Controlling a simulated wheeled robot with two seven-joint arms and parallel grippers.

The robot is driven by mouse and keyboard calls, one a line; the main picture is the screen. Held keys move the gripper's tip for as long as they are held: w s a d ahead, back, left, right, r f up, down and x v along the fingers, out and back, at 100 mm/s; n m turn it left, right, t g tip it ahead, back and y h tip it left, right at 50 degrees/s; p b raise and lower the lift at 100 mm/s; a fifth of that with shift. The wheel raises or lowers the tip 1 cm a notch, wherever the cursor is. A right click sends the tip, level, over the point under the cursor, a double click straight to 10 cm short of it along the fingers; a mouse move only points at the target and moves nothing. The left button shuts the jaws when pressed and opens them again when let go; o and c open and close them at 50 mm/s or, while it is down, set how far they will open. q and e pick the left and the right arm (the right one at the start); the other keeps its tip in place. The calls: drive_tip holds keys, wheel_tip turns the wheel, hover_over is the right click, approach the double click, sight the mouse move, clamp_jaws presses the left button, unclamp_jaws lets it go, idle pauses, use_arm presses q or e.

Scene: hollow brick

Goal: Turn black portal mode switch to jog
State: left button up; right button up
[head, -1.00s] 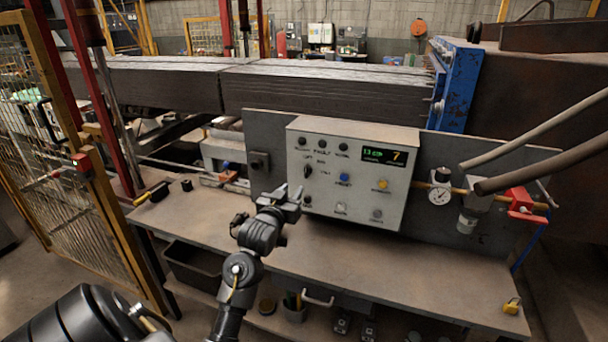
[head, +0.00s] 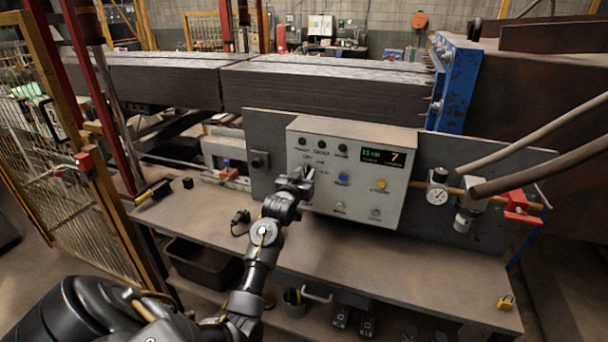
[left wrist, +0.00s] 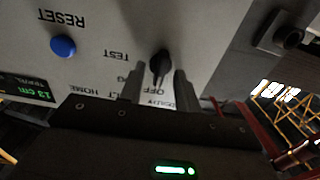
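The grey control box (head: 390,205) stands on the bench with its panel facing me. My left gripper (head: 303,178) is up against the left part of that panel and hides the mode switch in the head view. In the left wrist view the black switch knob (left wrist: 160,66) sits between the two fingertips of my left gripper (left wrist: 159,84). The fingers are apart, one on each side of the knob, with gaps showing. Labels TEST and OFF show around the knob; another label is partly hidden by a finger. My right gripper is in no view.
A blue RESET button (left wrist: 63,46) is beside the switch on the panel, and a yellow button (head: 380,185) is further right. A gauge (head: 437,194) and a red-handled valve (head: 517,203) are right of the box.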

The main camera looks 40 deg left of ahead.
use_arm(q)
clamp_jaws()
drive_tip(key=shift+m, duration=0.3)
drive_tip(key=m, duration=0.3)
drive_tip(key=shift+d+m+p, duration=0.15)
drive_tip(key=shift+m+p, duration=0.2)
drive_tip(key=shift+m, duration=2.15)
unclamp_jaws()
